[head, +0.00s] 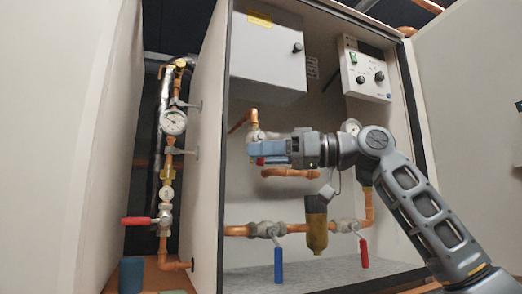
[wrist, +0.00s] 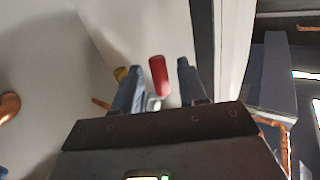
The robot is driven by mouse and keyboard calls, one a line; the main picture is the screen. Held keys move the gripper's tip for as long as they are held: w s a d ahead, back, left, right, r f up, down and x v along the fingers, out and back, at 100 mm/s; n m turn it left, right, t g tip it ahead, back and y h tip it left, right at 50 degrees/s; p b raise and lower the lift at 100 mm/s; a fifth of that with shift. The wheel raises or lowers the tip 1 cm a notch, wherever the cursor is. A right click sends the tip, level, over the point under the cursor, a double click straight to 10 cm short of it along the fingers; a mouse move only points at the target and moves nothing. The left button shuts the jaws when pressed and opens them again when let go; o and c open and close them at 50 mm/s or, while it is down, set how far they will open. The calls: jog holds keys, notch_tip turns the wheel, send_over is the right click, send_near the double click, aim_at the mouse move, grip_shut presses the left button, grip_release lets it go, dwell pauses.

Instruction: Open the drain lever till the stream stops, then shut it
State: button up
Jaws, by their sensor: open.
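My gripper (head: 254,151) is open inside the cabinet, with its blue fingers pointing left in the head view. In the wrist view a red handle (wrist: 158,76) shows between the two spread fingers, on a pale metal stem; I cannot tell whether a finger touches it. A bit of red also shows beneath the fingers in the head view. Low in the cabinet hang a blue lever (head: 278,265) and a red lever (head: 364,253). Another red lever (head: 138,221) lies level on the left pipe. No label tells which is the drain lever, and I see no stream.
A blue cup (head: 131,275) stands below the left pipe. The cabinet's left wall (head: 208,150) divides that pipe from the inside. A grey box (head: 268,50) and a control unit (head: 366,70) are above. A brass-coloured filter (head: 316,222) hangs below my gripper.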

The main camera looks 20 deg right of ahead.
jog(key=shift+w+a, duration=0.2)
jog(key=shift+a, duration=0.1)
jog(key=shift+c, duration=0.4)
grip_shut()
